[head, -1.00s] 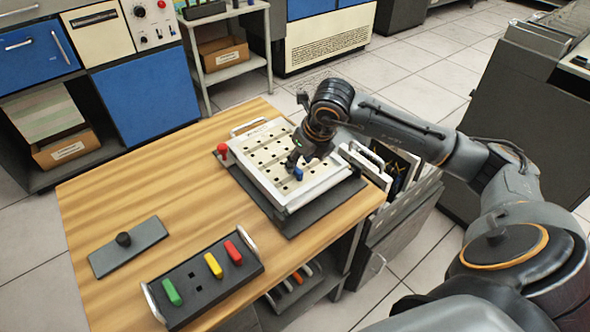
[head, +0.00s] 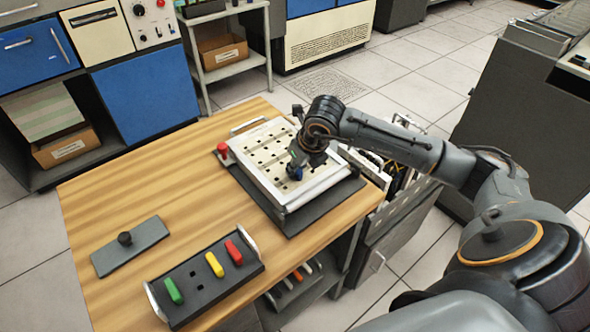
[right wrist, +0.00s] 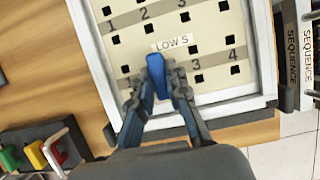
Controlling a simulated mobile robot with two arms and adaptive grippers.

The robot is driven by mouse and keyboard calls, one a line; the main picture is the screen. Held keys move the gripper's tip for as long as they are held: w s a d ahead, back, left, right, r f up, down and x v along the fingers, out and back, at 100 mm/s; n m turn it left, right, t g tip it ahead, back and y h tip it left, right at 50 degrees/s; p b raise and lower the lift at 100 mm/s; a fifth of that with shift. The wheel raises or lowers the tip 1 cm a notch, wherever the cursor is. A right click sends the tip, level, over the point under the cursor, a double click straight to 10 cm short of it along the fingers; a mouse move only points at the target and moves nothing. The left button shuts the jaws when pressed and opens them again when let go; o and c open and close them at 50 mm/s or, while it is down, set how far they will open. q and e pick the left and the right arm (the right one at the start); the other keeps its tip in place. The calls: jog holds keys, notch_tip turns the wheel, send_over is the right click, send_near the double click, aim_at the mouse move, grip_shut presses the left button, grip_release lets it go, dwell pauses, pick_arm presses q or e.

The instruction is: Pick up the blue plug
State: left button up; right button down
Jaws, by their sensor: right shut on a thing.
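The blue plug (head: 295,172) is at the front part of the white pegboard panel (head: 328,181) on the wooden table. It also shows in the right wrist view (right wrist: 157,76), beside the "LOW S" label and left of the hole marked 3. My right gripper (head: 298,168) is shut on the blue plug, with a finger on each side of it; it also shows in the right wrist view (right wrist: 159,84). The plug's lower end is hidden, so I cannot tell whether it is in a hole or just above the panel. My left gripper is not in view.
A dark rack (head: 198,290) with green, yellow and red plugs stands at the table's front. A grey plate with a black knob (head: 130,246) lies to its left. A red knob (head: 222,150) is at the panel's left edge. Bare wood lies left of the panel.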

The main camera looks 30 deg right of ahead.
jog(key=shift+r, duration=0.15)
jog(key=shift+r+b, duration=0.4)
jog(key=shift+r, duration=0.3)
jog(key=s+a+r, duration=0.3)
jog(key=s+r, duration=0.3)
jog(key=r, duration=0.2)
jog(key=s+a+r+p, duration=0.1)
jog(key=s+a+r, duration=0.3)
jog(key=s+r, duration=0.2)
notch_tip(320, 180, up, 2)
jog(key=shift+r, duration=0.2)
